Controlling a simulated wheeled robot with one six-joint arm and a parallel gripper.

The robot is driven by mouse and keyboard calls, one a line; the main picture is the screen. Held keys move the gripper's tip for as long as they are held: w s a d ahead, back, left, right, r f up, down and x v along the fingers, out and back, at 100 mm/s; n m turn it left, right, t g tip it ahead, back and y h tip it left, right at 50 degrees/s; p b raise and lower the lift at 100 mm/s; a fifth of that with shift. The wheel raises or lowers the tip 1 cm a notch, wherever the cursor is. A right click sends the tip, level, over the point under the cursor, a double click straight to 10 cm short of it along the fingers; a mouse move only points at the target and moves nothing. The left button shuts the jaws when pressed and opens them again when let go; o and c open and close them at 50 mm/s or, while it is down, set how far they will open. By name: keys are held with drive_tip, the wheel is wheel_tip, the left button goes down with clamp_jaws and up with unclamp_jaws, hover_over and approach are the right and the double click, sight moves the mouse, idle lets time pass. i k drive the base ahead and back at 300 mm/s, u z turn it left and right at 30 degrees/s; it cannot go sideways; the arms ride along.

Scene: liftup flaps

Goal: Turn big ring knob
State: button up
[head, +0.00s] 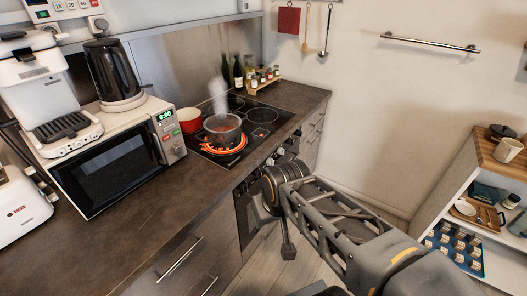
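A row of stove knobs (280,154) runs along the oven front below the cooktop. They are small and partly hidden by my arm, and I cannot tell which one is the big ring knob. On the cooktop (201,157), one ring (229,149) glows orange-red under a steaming pot (222,131). My arm reaches in from the lower right, and its wrist end is in front of the oven, close to the knobs in the picture. My gripper (258,212) is largely hidden by the wrist, so its opening and any contact with a knob cannot be made out.
A red pot (190,121) stands left of the steaming pot. Bottles (238,72) and spice jars (262,76) stand behind the cooktop. A microwave (115,160) sits on the counter (140,222). An open shelf (462,190) is at the right. Some floor shows between.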

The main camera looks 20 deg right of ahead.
sight(244, 187)
drive_tip(key=k, duration=1.25)
drive_tip(key=u, duration=0.75)
drive_tip(key=i, duration=1.65)
drive_tip(key=z, duration=0.65)
